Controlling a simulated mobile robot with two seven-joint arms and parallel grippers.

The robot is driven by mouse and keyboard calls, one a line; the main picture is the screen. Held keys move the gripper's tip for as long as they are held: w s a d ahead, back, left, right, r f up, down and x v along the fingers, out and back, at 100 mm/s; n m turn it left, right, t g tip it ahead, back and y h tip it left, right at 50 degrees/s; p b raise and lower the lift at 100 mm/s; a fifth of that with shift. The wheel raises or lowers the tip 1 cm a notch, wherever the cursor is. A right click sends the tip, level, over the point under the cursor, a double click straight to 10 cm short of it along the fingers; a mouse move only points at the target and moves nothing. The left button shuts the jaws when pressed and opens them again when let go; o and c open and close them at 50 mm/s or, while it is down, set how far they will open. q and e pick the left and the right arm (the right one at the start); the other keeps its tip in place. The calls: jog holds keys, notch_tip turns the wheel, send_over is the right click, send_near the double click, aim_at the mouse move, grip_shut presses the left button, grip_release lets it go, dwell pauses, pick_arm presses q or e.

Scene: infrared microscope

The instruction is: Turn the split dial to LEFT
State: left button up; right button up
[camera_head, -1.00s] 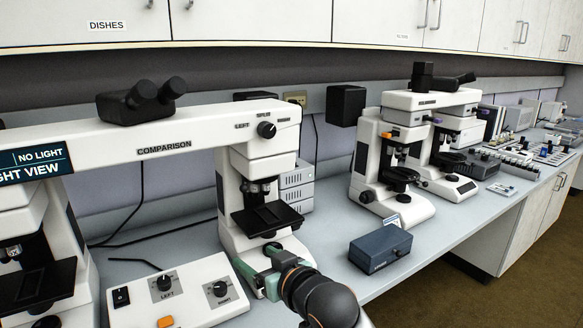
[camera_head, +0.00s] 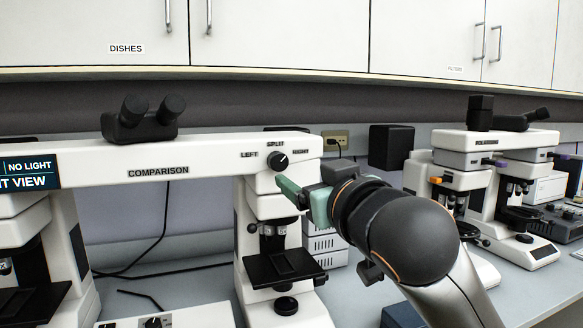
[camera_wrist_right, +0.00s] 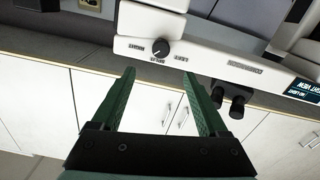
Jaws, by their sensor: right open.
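The split dial (camera_head: 278,160) is a round black knob on the front of the white comparison microscope bridge (camera_head: 215,169). LEFT, SPLIT and RIGHT are printed around it. Its pale pointer mark appears to lean to the upper right, between SPLIT and RIGHT. My right gripper (camera_head: 285,187) has green fingers and is just below and in front of the dial; one finger is largely hidden. In the right wrist view, the open gripper (camera_wrist_right: 159,73) is empty, and the dial (camera_wrist_right: 160,47) shows beyond the gap between the fingertips, apart from them. My left gripper is not in view.
Black eyepieces (camera_head: 142,120) stand on the bridge. A display (camera_head: 28,173) at its left reads NO LIGHT. A black stage (camera_head: 283,265) lies below the dial. A black box (camera_head: 391,147) and polarising microscope (camera_head: 490,185) stand right. White cabinets (camera_head: 280,35) hang above.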

aim_at(280, 161)
jog(key=x, duration=1.2)
jog(key=shift+w+a, duration=0.1)
grip_shut()
dwell(0.4)
